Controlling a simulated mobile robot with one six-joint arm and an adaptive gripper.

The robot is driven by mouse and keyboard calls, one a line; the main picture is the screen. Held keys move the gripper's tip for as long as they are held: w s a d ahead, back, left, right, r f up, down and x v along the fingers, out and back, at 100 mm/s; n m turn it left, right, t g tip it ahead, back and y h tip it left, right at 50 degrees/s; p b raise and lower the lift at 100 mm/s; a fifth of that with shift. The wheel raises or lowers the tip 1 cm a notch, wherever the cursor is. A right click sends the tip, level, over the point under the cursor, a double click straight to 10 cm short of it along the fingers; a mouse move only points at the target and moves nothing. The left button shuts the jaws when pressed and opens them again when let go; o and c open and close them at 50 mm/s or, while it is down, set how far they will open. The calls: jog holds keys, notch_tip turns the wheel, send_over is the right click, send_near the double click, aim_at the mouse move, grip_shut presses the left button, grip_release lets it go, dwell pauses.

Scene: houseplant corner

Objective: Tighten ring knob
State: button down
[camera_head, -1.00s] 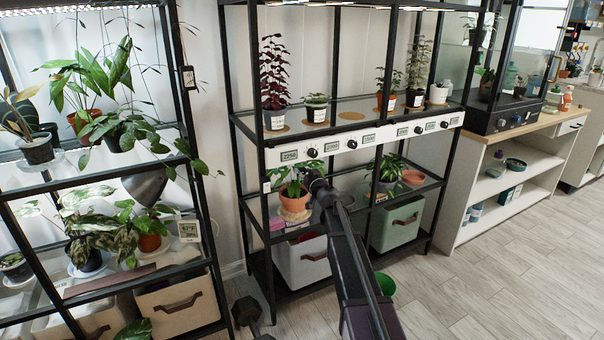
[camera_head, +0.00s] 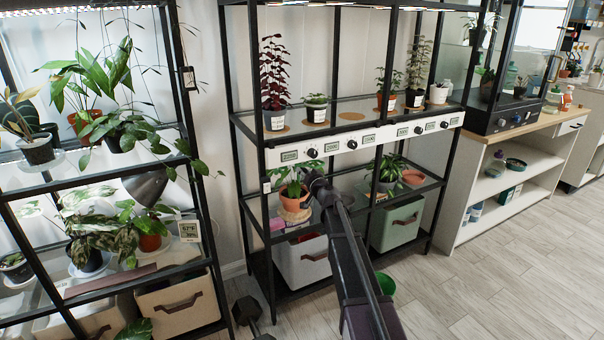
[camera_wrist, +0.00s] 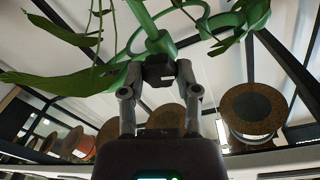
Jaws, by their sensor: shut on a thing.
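The ring knob is probably the green piece (camera_wrist: 155,40) at my fingertips in the wrist view. It joins a curved green ring (camera_wrist: 128,40) among leaves and stems. My gripper (camera_wrist: 158,72) is shut at the lower end of this green piece; the exact contact is partly hidden by the dark fingertips. In the head view my gripper (camera_head: 318,182) reaches the right side of a plant in a terracotta pot (camera_head: 293,202) on the rack's middle shelf. The ring and knob are too small to make out there.
The shelf above has a white front panel with black dials (camera_head: 312,152) close over my gripper. Another potted plant (camera_head: 388,172) stands to the right. A white bin (camera_head: 302,262) and a green bin (camera_head: 397,222) sit below. Open floor (camera_head: 480,285) lies at the right.

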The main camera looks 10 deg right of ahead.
jog(key=m+y, duration=0.1)
jog(key=m, duration=2.3)
jog(key=shift+f+g+y, duration=0.2)
jog(key=shift+g+y, duration=0.2)
jog(key=shift+c, duration=1.7)
grip_release()
